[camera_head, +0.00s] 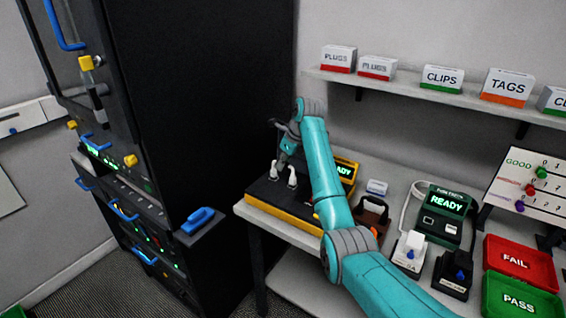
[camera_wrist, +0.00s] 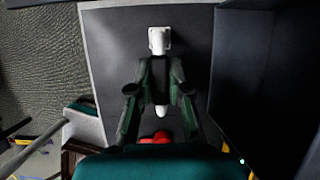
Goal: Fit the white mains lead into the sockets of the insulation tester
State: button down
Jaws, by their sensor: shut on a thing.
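The insulation tester (camera_head: 273,207) is a black and yellow unit on the bench, with a lit green display partly behind my arm. Two white plug ends of the mains lead (camera_head: 292,179) stand upright on its black top, side by side. Whether either is fully seated I cannot tell. My gripper (camera_head: 287,158) is at these plugs, shut on one. Another white tip (camera_wrist: 162,111) shows between the fingers, lower down. The lead's cable is hidden.
Right of my arm are a second READY device (camera_head: 446,203), a white plug on a block (camera_head: 410,247), a red FAIL tray (camera_head: 515,262) and a green PASS tray (camera_head: 518,303).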

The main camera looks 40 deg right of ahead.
jog(key=shift+f, duration=0.15)
dwell(0.5)
jog(key=shift+c, duration=2.3)
grip_release()
jog(key=shift+r, duration=4)
